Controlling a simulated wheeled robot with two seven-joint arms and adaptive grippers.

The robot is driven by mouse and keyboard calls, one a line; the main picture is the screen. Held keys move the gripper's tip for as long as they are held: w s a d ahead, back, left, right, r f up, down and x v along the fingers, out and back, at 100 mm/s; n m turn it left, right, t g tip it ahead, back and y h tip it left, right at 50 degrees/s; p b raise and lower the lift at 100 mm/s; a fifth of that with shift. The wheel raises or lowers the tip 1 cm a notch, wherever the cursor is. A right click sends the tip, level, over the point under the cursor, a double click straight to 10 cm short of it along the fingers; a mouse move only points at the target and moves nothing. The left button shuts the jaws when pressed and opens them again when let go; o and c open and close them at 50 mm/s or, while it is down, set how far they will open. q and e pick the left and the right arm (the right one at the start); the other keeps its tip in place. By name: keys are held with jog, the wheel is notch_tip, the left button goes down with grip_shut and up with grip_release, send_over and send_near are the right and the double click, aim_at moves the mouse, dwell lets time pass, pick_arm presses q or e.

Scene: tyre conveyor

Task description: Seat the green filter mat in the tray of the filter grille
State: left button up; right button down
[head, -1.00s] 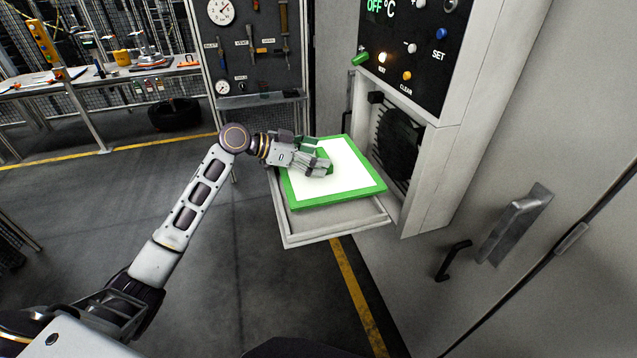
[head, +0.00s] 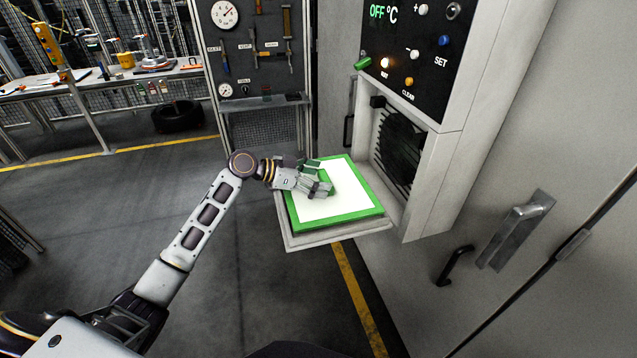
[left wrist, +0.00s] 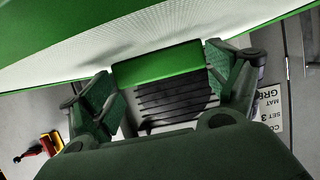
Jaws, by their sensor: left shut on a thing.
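The filter mat (head: 352,195), a white panel in a green frame, lies over the pull-out tray (head: 335,239) of the filter grille (head: 398,143) in the head view. The tray's pale rim shows along the front, left and right of the mat. I cannot tell whether the mat rests down inside the rim or just above it. My left gripper (head: 326,187) is shut on a green grip on the mat's upper face. In the left wrist view the fingers stand on both sides of this green block (left wrist: 157,66), with the white sheet behind. My right gripper is not in view.
The white cabinet with its control panel (head: 413,50) stands right of the tray. Door handles (head: 515,230) stick out at the right. The floor at left is clear.

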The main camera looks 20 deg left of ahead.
pick_arm(q)
jog(key=shift+f, duration=0.8)
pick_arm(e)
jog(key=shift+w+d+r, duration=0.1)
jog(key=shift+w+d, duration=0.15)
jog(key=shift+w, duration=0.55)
pick_arm(q)
jog(key=shift+f, duration=0.1)
